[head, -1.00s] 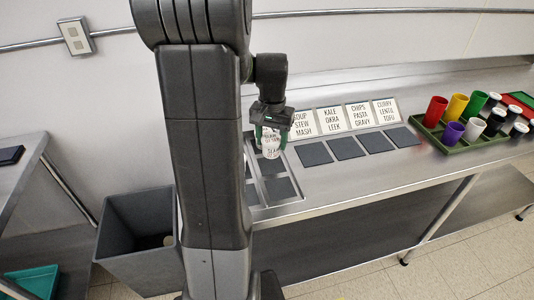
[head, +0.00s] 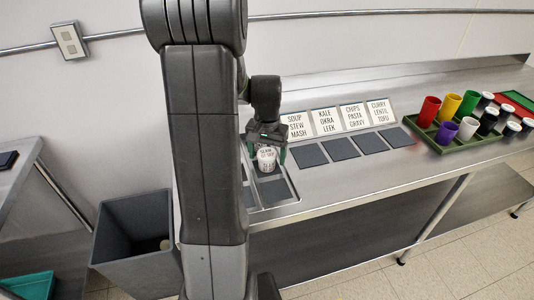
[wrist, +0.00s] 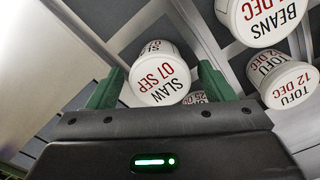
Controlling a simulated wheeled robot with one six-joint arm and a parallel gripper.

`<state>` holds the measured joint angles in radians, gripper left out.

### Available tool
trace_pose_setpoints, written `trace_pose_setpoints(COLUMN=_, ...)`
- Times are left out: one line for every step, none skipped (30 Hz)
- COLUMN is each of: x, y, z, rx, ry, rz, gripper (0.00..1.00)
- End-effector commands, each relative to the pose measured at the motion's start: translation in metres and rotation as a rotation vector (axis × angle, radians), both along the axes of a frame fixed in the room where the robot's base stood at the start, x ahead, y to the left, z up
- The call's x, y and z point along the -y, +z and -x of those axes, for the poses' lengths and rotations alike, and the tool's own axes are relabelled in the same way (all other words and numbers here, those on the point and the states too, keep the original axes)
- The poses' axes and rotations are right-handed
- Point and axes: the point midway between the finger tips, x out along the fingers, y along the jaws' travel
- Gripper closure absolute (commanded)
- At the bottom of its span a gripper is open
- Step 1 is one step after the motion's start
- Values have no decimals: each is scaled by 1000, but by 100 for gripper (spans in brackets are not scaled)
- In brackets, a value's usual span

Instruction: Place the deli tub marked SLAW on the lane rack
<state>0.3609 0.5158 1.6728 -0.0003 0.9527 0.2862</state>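The white deli tub marked SLAW, 07 SEP (wrist: 160,73) is upright between my gripper's green fingers in the wrist view. In the head view the tub (head: 266,160) appears to stand at the back of a dark lane of the metal lane rack (head: 289,203). My gripper (head: 265,153) is right over it. The fingers are spread wider than the tub, with a gap at the right finger in the wrist view (wrist: 160,88). Contact at the left finger cannot be told. My arm hides the rack's left part in the head view.
Tubs marked BEANS (wrist: 262,17) and TOFU (wrist: 283,78) stand close by; another tub (wrist: 196,97) is partly hidden by my gripper. Label cards (head: 326,121) stand behind dark pads (head: 340,148) to the right. A green tray (head: 436,142) holds coloured cups. A grey bin (head: 130,225) stands left.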

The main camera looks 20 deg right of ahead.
Motion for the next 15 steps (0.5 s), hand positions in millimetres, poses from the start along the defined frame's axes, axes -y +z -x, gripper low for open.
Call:
trace_pose_setpoints(x=0, y=0, z=0, rx=0, ry=0, rz=0, gripper=25)
trace_pose_setpoints(x=0, y=0, z=0, rx=0, ry=0, rz=0, gripper=25)
trace_pose_setpoints(x=0, y=0, z=0, rx=0, ry=0, rz=0, gripper=25)
trace_pose_setpoints(x=0, y=0, z=0, rx=0, ry=0, rz=0, gripper=25)
trace_pose_setpoints(x=0, y=1, z=0, rx=0, ry=0, rz=0, gripper=25)
trace_pose_setpoints(x=0, y=2, z=0, rx=0, ry=0, rz=0, gripper=25)
trace_pose_setpoints(x=0, y=4, z=0, rx=1, ry=0, rz=1, gripper=25)
trace_pose_setpoints(x=0, y=6, z=0, rx=1, ry=0, rz=1, gripper=25)
trace_pose_setpoints(x=0, y=10, z=-1, rx=4, ry=0, rz=2, gripper=25)
trace_pose_setpoints(x=0, y=14, z=-1, rx=4, ry=0, rz=2, gripper=25)
trace_pose_setpoints(x=0, y=19, z=-1, rx=4, ry=0, rz=2, gripper=25)
trace_pose_setpoints(x=0, y=26, z=-1, rx=6, ry=0, rz=2, gripper=25)
trace_pose_setpoints(x=0, y=33, z=-1, rx=6, ry=0, rz=2, gripper=25)
trace_pose_setpoints(x=0, y=40, z=-1, rx=6, ry=0, rz=2, gripper=25)
trace_pose_setpoints(x=0, y=49, z=-1, rx=7, ry=0, rz=3, gripper=25)
